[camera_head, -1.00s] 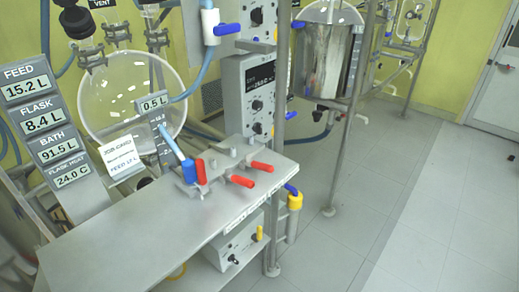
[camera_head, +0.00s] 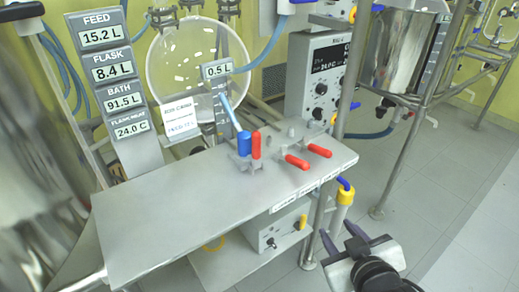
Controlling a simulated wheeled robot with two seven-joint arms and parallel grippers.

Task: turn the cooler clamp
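A row of toggle clamps with red handles sits on the right end of the grey metal bench (camera_head: 190,205). One red handle (camera_head: 256,146) stands upright beside a blue cylinder (camera_head: 244,143) on a pale blue hose. I cannot read which clamp is the cooler's. My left gripper is out of view.
A display stand (camera_head: 118,95) and a round glass flask (camera_head: 187,60) stand behind the bench. A grey control box (camera_head: 318,80) and steel frame posts stand at right. A yellow-and-blue valve (camera_head: 345,192) hangs just above my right gripper. Bench front is clear.

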